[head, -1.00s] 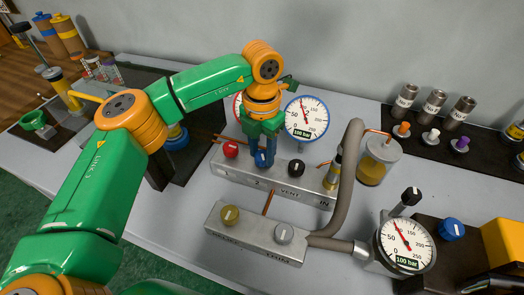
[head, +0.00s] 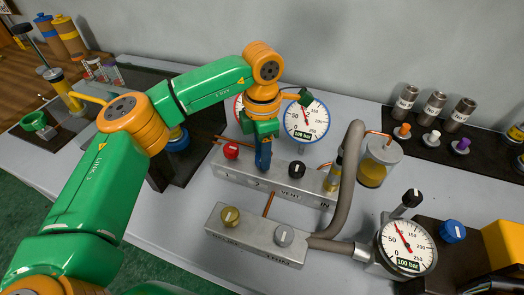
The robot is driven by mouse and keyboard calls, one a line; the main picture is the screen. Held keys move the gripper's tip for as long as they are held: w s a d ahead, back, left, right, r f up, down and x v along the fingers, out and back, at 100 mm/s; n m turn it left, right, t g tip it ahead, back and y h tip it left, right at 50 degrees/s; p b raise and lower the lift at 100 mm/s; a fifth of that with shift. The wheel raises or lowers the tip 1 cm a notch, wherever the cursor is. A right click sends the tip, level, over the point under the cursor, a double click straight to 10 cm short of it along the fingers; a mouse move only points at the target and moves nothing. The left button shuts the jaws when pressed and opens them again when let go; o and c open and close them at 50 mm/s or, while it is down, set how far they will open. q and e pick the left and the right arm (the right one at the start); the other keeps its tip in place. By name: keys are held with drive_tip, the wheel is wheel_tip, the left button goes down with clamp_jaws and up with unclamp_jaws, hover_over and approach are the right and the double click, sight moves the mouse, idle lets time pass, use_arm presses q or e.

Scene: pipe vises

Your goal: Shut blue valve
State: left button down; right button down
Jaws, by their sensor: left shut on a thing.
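The blue valve knob (head: 263,158) sits on top of the rear grey metal manifold block (head: 308,189), between a red knob (head: 231,151) and a black knob (head: 297,169). My left gripper (head: 264,143) points down over the blue knob and is shut on it; the fingers hide much of the knob. The white line on the knob is hard to read. My right gripper is not in view.
A round gauge (head: 306,119) stands just behind the manifold, close to my left wrist. A thick grey hose (head: 350,180) rises at its right. The front block carries an olive knob (head: 229,216) and a grey knob (head: 284,235). Another blue knob (head: 452,230) is at the right.

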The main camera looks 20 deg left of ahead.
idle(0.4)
use_arm(q)
drive_tip(key=shift+c, duration=2.1)
unclamp_jaws()
wheel_tip(320, 180, up, 7)
drive_tip(key=shift+r+b, duration=0.1)
drive_tip(key=shift+b, duration=0.2)
